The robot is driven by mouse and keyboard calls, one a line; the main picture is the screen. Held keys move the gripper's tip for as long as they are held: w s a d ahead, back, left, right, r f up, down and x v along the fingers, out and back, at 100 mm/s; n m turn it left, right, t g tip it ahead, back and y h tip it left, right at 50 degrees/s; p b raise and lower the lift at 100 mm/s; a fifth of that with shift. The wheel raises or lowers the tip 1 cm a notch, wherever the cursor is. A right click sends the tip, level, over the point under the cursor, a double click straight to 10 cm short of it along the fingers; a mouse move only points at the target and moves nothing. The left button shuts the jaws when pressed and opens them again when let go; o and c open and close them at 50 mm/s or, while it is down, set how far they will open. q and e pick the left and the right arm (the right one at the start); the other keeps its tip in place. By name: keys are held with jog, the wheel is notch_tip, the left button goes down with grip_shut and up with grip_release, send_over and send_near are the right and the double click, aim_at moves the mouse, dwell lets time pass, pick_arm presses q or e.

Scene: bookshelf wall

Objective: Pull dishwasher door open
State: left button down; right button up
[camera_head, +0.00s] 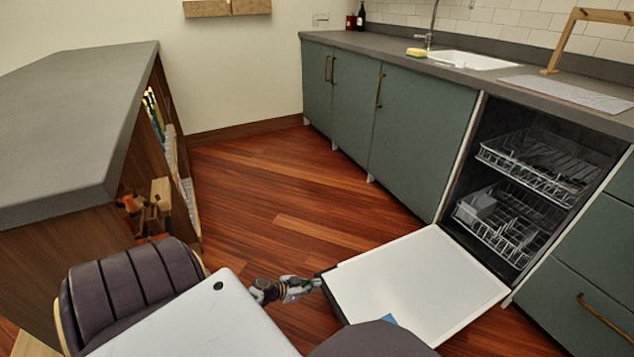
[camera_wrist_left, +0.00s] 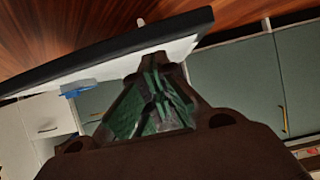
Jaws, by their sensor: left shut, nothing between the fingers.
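The dishwasher door (camera_head: 418,280) is folded down, close to level, in front of the dishwasher (camera_head: 530,180), whose inside with two wire racks is open to view. My left gripper (camera_head: 316,284) is shut with nothing in it, at the door's outer left edge; I cannot tell whether it touches. In the left wrist view the gripper (camera_wrist_left: 158,75) points at the door's dark edge (camera_wrist_left: 110,52), with the white inner face below it. A blue patch (camera_wrist_left: 78,88) shows on that face. My right gripper is not in view.
A grey-topped bookshelf island (camera_head: 70,110) stands at the left. The wooden floor (camera_head: 270,190) between them is clear.

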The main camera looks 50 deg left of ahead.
pick_arm(q)
jog(key=s+a+f, duration=0.2)
jog(key=s, duration=0.4)
jog(key=shift+s, duration=0.35)
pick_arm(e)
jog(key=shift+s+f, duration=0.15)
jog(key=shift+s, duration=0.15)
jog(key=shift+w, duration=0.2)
